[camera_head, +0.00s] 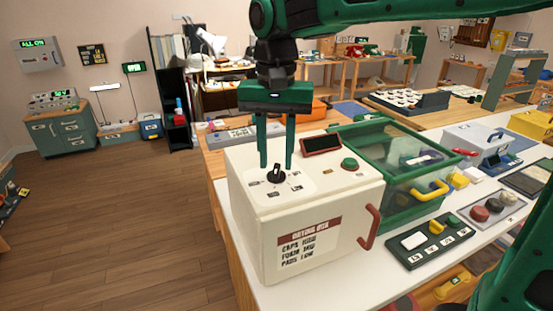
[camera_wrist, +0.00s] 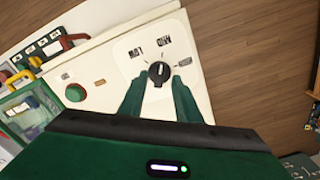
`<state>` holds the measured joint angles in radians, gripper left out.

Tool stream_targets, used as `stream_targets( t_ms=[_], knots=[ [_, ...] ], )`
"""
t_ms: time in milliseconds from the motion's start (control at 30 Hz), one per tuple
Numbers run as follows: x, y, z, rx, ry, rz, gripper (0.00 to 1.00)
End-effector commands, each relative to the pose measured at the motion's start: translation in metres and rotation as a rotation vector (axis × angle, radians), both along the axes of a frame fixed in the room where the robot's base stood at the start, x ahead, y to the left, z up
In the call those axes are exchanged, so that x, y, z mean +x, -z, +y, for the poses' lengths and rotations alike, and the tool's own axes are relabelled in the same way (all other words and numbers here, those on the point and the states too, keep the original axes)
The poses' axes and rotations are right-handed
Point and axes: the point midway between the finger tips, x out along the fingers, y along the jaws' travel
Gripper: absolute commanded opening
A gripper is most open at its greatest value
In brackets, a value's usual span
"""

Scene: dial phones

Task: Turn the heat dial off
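The heat dial (camera_head: 275,174) is a small black knob with a white mark on top of a cream drying box (camera_head: 246,226). My gripper (camera_head: 276,164) points straight down over the dial in the head view. Its green fingers stand apart on either side of the knob. In the wrist view the fingertips (camera_wrist: 158,84) flank the knob with gaps showing. Whether a fingertip touches the box top is unclear.
The box top also carries a dark red-lettered display (camera_head: 321,144) and a green button (camera_head: 349,164). A red handle (camera_head: 370,227) is on its right side. A green clear-lidded bin (camera_head: 402,163) stands close behind it. Open floor lies to the left.

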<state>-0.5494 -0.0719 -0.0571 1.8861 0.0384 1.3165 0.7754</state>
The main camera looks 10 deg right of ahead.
Motion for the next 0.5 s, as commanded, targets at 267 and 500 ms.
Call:
stream_targets(
  t_ms=[267, 500],
  knots=[
    [-0.0001, 0.0138, -0.0001, 0.001, 0.000, -0.001, 0.30],
    [0.0001, 0.0138, -0.0003, 0.001, 0.001, -0.001, 0.23]
  ],
)
